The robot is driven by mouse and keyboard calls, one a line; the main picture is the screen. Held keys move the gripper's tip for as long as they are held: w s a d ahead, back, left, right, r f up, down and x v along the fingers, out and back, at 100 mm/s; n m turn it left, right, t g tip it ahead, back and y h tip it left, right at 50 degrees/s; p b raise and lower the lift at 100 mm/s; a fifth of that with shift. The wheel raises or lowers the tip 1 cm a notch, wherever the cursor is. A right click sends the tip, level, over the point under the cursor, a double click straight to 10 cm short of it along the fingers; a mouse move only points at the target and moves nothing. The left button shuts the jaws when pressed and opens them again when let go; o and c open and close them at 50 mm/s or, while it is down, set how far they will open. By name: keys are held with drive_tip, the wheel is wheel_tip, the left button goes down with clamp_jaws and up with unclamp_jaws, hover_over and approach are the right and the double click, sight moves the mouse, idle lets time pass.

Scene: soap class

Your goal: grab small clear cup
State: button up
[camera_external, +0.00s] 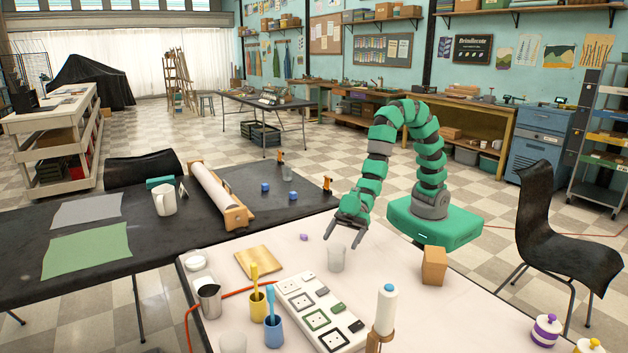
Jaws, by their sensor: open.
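A small clear cup (336,259) stands upright on the white table, just below my gripper in the picture. My gripper (343,241) is open and empty, with its fingers pointing down toward the table behind and above the cup. I cannot tell whether a finger touches the rim. Another clear cup (232,343) is partly cut off at the bottom edge. A third clear vessel (288,173) stands on the black table.
On the white table (215,254), a cardboard box (434,266) stands right of the cup. A socket board (320,315), yellow cup (258,303), blue cup (273,332) and metal pitcher (210,301) crowd the front left.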

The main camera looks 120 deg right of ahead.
sight(332, 257)
drive_tip(key=shift+a+b+x, duration=0.15)
drive_tip(key=shift+b+x, duration=0.45)
drive_tip(key=shift+x, duration=1.2)
drive_tip(key=shift+a+b+x, duration=0.1)
drive_tip(key=shift+b+x, duration=0.5)
drive_tip(key=shift+x, duration=1.2)
drive_tip(key=shift+s, duration=0.15)
drive_tip(key=c, duration=1)
